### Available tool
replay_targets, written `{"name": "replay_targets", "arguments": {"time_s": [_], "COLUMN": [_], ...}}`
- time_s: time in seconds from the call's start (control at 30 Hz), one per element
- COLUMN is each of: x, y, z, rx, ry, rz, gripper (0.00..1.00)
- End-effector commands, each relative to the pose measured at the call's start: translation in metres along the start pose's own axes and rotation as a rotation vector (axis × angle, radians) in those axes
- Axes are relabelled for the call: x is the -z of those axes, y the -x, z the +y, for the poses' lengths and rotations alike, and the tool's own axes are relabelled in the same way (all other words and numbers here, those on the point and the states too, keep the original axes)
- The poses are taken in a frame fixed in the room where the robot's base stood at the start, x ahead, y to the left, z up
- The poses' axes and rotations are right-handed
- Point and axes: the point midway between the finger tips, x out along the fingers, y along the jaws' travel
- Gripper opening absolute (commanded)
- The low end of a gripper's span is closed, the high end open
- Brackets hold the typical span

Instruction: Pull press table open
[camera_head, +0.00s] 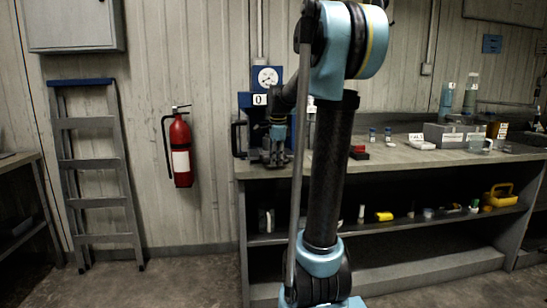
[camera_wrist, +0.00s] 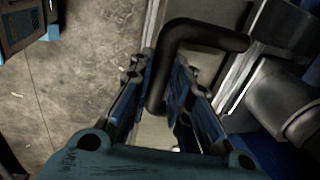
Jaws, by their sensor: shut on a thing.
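The press (camera_head: 244,100) is a blue machine with a round dial gauge and a "0" label, at the left end of the workbench in the head view. My gripper (camera_head: 275,155) is in front of it, low near the bench top. In the wrist view, a black bent bar handle (camera_wrist: 205,35) runs between the two fingers of my gripper (camera_wrist: 178,95), which are shut on it. Blue and grey machine parts (camera_wrist: 285,100) show to the right of the handle. The press table itself is mostly hidden behind my arm and gripper, so how far out it is cannot be told.
The workbench (camera_head: 395,160) extends right, with small bottles, a grey box (camera_head: 450,135) and clear cylinders (camera_head: 471,92) on it. Its lower shelf holds several small items. A fire extinguisher (camera_head: 180,150) and ladder (camera_head: 95,150) are at the wall on the left. The floor there is clear.

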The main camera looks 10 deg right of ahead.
Motion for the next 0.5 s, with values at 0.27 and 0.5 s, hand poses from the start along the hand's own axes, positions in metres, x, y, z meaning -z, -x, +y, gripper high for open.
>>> {"name": "replay_targets", "arguments": {"time_s": [0.27, 0.5], "x": [0.000, 0.000], "y": [0.009, 0.013], "z": [0.045, 0.064], "rx": [-0.001, 0.000], "ry": [0.000, 0.000], "rz": [0.000, 0.000], "gripper": [0.00, 0.00]}}
